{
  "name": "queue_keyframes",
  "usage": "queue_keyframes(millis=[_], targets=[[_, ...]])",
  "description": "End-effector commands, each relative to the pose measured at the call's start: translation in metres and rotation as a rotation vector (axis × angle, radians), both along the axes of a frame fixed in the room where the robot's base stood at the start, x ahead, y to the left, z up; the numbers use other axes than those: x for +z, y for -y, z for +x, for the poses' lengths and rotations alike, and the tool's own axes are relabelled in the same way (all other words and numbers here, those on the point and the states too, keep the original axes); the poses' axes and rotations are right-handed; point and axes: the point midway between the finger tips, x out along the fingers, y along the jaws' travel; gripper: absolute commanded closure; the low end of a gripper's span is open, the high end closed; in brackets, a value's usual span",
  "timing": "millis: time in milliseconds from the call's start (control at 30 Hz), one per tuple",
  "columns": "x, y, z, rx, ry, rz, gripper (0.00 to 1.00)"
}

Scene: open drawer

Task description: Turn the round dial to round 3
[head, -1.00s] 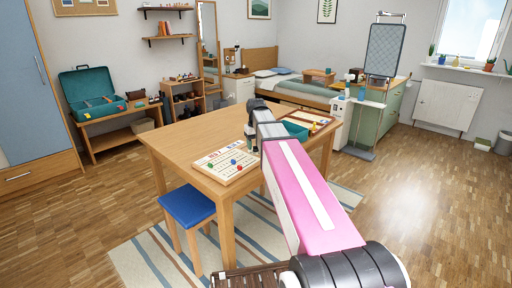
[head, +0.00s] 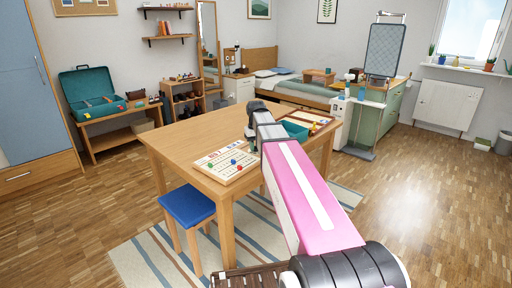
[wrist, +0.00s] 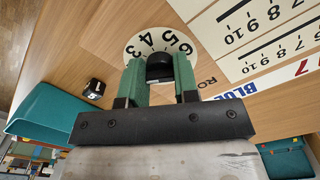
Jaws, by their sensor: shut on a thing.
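In the wrist view, the round dial is a white disc (wrist: 132,50) with black numbers around its rim; 3, 4, 5 and 6 can be read along the far edge. A black knob (wrist: 160,70) stands at its middle. My gripper (wrist: 160,76) has its green fingers on both sides of the knob and is shut on it. The fingers hide the near part of the disc, and I cannot tell which number the knob points to. In the head view my gripper (head: 251,142) is over the table, and the dial is hidden there.
The dial lies on a wooden table (head: 190,135). A black cube (wrist: 94,89) and a teal tray (wrist: 45,105) are left of my gripper in the wrist view. White number strips (wrist: 270,25) lie to the right. A board with coloured pegs (head: 212,163) is at the table's front.

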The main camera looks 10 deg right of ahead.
Motion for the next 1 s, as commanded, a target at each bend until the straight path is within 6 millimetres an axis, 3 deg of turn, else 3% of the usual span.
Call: queue_keyframes(millis=[700, 1000], targets=[[0.0002, -0.0009, 0.0000, -0.504, -0.001, 0.000, 0.95], [0.0003, -0.0011, 0.0002, -0.626, -0.001, 0.000, 0.95]])
